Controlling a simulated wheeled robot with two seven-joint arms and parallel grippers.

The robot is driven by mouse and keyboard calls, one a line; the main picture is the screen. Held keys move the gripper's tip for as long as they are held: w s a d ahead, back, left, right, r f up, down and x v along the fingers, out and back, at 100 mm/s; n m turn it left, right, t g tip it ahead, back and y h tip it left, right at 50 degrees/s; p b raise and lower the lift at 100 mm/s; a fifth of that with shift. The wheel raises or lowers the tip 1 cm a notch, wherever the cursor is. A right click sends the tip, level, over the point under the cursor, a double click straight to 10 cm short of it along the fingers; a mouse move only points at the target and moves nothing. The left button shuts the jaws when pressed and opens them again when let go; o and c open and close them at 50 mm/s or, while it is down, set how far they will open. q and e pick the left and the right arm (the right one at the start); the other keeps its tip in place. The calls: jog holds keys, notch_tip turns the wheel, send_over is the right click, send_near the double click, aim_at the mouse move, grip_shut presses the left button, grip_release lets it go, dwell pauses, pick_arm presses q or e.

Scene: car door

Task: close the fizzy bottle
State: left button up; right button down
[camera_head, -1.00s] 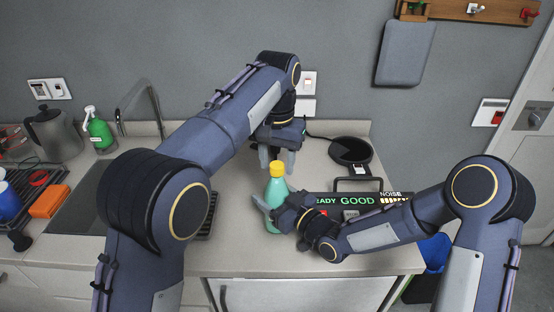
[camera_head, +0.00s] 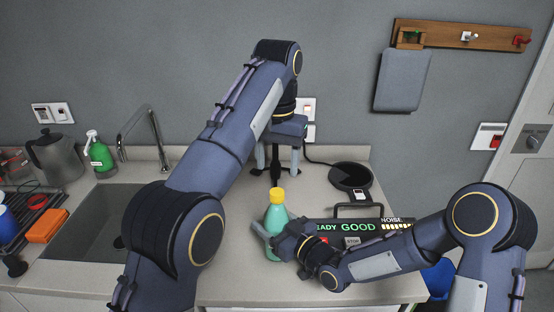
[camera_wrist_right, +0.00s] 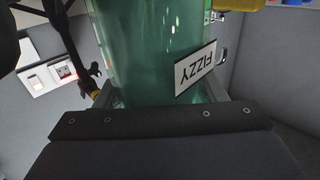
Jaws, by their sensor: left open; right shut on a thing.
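The fizzy bottle (camera_head: 276,218) is green with a yellow cap (camera_head: 277,195) on its top, and stands upright near the counter's front. In the right wrist view the bottle (camera_wrist_right: 150,50) fills the middle, its white FIZZY label (camera_wrist_right: 196,67) appearing upside down. My right gripper (camera_head: 263,233) is shut around the bottle's body from the right. My left gripper (camera_head: 277,165) is open and empty, pointing down above the cap in the picture, with its fingers apart from it. The cap's fit on the neck is too small to judge.
A device with a lit display reading GOOD and NOISE (camera_head: 355,227) sits right of the bottle. A round black plate (camera_head: 350,176) lies behind it.

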pick_arm(q)
jog(key=shift+r, duration=0.15)
pick_arm(e)
jog(key=shift+c, duration=1.2)
grip_release()
jog(key=shift+d, duration=0.1)
pick_arm(q)
jog(key=shift+f, duration=0.25)
pick_arm(e)
jog(key=shift+s+d+f, duration=0.1)
jog(key=shift+s+d, duration=0.2)
pick_arm(q)
jog(key=shift+f+b, duration=0.75)
jog(key=shift+b, duration=0.25)
jog(key=shift+f, duration=0.1)
pick_arm(e)
jog(key=v, duration=0.7)
